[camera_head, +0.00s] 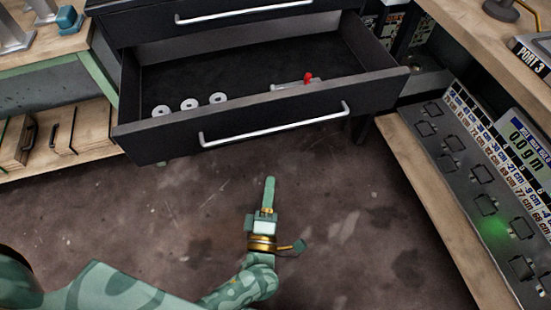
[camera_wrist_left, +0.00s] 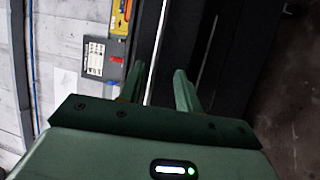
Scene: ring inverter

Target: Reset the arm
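My left gripper (camera_head: 269,184) is green, with a gold band at its wrist, and hangs over the floor in front of the open drawer. It points toward the drawer and is clear of its handle. In the left wrist view its two fingers (camera_wrist_left: 158,78) stand apart with nothing between them. In the head view the fingers overlap. My right gripper is not in view.
An open black drawer (camera_head: 137,151) holds several pale rings (camera_head: 189,105) and a small red-topped part (camera_head: 308,77). Its silver handle (camera_head: 275,128) faces me. A panel with a display (camera_head: 520,140) stands at the right. Wooden shelves (camera_head: 85,125) stand at the left. The floor between is clear.

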